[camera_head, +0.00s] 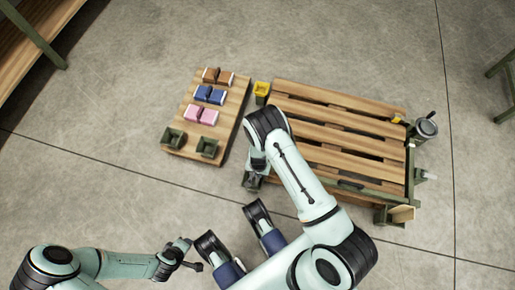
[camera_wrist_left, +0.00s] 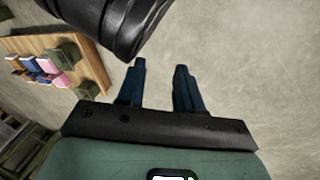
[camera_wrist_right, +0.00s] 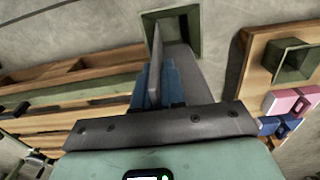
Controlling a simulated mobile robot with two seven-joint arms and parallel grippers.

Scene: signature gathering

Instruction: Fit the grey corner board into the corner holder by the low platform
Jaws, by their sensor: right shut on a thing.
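My right gripper (camera_wrist_right: 155,85) is shut on the grey corner board (camera_wrist_right: 186,68), a folded board with one leg between the blue fingers. The corner holder (camera_wrist_right: 196,31), a green square open-topped box, lies just beyond the fingertips in the right wrist view. The board's far end overlaps the holder's opening; I cannot tell how deep it reaches. In the head view my right arm hides most of this spot, beside the left end of the low slatted platform (camera_head: 335,131). My left gripper (camera_head: 191,255) is away from it, its blue fingers (camera_wrist_left: 158,88) apart and empty.
A wooden board (camera_head: 237,104) left of the platform carries brown, blue and pink items and two green bins (camera_head: 174,137). A yellow cup (camera_head: 262,88) is at the platform's far left corner. A grey canister (camera_head: 426,127) is at its right.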

